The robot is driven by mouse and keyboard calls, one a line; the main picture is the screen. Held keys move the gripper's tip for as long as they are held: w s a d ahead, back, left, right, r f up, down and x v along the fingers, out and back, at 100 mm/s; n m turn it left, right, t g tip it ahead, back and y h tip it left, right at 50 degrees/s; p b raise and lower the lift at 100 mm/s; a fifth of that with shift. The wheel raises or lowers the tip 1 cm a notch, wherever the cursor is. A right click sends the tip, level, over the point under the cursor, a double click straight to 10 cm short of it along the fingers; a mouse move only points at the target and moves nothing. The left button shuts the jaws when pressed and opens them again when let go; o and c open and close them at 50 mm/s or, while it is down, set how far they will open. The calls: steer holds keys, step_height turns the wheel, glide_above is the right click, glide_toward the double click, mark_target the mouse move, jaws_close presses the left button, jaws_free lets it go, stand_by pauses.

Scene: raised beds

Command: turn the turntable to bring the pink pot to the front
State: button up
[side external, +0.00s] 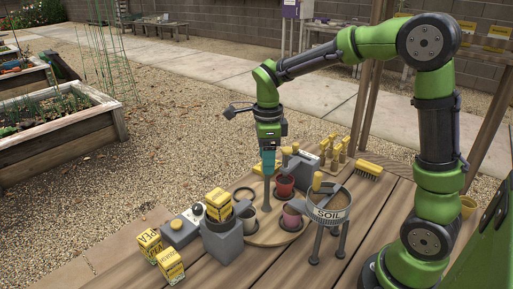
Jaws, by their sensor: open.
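The round wooden turntable (266,236) lies on the plank table with several pots on it. The pink pot (292,218) stands on a dark saucer at its right, beside the soil stand. A red pot (285,186) stands further back, and a pale grey pot (249,220) is at the left. An empty dark saucer (243,194) lies at the back left. My gripper (267,204) points straight down over the turntable, among the pots. Its jaws are open, though the gap is too small to make out. I cannot tell whether the tips touch anything.
A stand marked SOIL (328,213) stands close to the turntable's right. A grey holder with yellow boxes (222,238) is close on the left. Seed boxes (170,264) stand at the front left. A yellow brush (369,169) and yellow-handled tools (335,154) are at the back.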

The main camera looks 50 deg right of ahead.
steer(key=shift+f, duration=0.45)
steer(key=shift+c, duration=0.2)
steer(key=c, duration=1)
